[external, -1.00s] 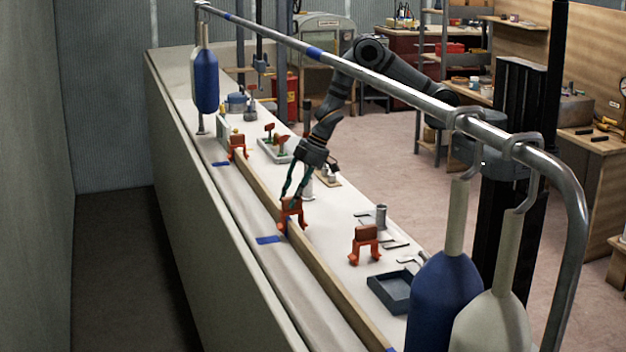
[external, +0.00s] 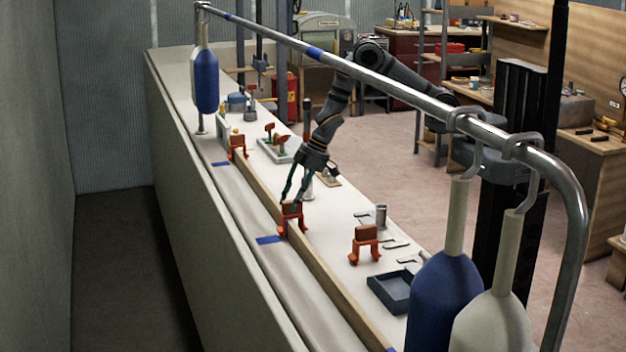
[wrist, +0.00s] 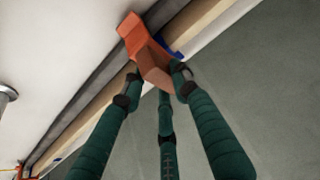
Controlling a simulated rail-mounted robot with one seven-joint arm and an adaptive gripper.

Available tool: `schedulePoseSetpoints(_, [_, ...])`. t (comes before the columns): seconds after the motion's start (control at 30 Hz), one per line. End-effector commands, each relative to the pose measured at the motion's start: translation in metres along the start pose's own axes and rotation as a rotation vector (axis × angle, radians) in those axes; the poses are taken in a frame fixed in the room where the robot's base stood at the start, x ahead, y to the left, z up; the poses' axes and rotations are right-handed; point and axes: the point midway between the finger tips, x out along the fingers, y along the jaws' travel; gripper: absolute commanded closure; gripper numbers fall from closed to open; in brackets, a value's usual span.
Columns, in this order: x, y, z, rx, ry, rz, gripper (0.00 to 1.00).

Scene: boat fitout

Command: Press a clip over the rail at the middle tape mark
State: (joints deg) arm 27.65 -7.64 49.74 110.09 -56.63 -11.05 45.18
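An orange clip (external: 291,220) is at the wooden rail (external: 318,265), beside the middle blue tape mark (external: 269,240). It straddles the rail; whether it is fully seated I cannot tell. My gripper (external: 290,203) comes down from above, its green fingers closed around the clip's upper block. In the wrist view the clip (wrist: 145,45) sits between the fingertips (wrist: 158,80), with blue tape (wrist: 173,46) partly hidden behind it. Another orange clip (external: 237,146) is at the rail near the far tape mark (external: 221,163). A third clip (external: 364,243) stands on the white surface right of the rail.
A metal handrail (external: 395,88) runs overhead, with blue and white fenders (external: 440,295) hanging at the near end. A tray with red-handled items (external: 276,150) lies farther back.

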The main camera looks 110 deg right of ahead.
Motion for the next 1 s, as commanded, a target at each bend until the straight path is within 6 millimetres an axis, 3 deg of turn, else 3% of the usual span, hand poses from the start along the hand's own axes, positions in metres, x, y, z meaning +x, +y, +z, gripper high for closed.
schedulePoseSetpoints(0.33, [0.001,-0.001,0.002,-0.001,-0.004,-0.002,0.51])
schedulePoseSetpoints(0.67, [-0.001,-0.001,0.001,-0.002,-0.002,-0.002,0.51])
schedulePoseSetpoints(0.77, [-0.009,-0.001,0.0,-0.002,-0.001,-0.002,0.51])
schedulePoseSetpoints(1.0, [-0.047,0.0,0.0,-0.003,0.001,-0.001,0.51])
